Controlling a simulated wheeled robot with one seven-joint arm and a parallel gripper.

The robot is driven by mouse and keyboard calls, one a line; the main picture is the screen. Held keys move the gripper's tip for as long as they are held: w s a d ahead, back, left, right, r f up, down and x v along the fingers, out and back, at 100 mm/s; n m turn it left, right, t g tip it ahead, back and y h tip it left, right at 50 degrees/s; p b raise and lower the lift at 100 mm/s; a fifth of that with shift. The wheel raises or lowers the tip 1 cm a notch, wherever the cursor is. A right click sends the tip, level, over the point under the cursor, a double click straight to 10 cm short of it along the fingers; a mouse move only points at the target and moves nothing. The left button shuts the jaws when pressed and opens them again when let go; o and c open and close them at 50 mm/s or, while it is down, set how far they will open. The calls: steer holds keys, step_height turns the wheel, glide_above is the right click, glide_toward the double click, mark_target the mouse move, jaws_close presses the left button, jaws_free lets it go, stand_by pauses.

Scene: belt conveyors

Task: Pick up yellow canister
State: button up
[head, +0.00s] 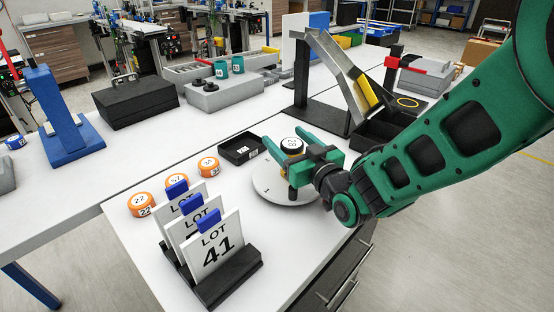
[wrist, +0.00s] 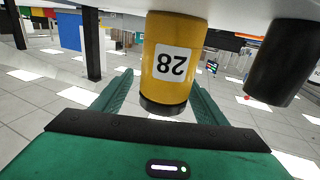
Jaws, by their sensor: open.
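The yellow canister (wrist: 170,85) carries a white label reading 28. It shows upside down in the wrist view, with its dark lid toward the bottom of the picture, standing on a pale surface. My gripper (head: 284,137) is open, with one green finger on each side of the canister. Gaps show between the canister and both fingers in the wrist view. In the head view, a black lid with a white label (head: 292,145) shows between the fingers; the body below it is mostly hidden. The round white turntable (head: 264,186) lies under my gripper.
A dark cylinder (wrist: 282,62) stands beside the canister. Several orange pucks (head: 140,204) and a rack of LOT cards (head: 228,285) stand left on the table. A black tray (head: 240,148) is just left of my gripper. A metal chute (head: 345,75) rises behind.

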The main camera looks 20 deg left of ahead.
steer(key=shift+w+a, duration=0.15)
steer(key=shift+a, duration=0.15)
steer(key=c, duration=1.4)
steer(key=shift+r, duration=0.15)
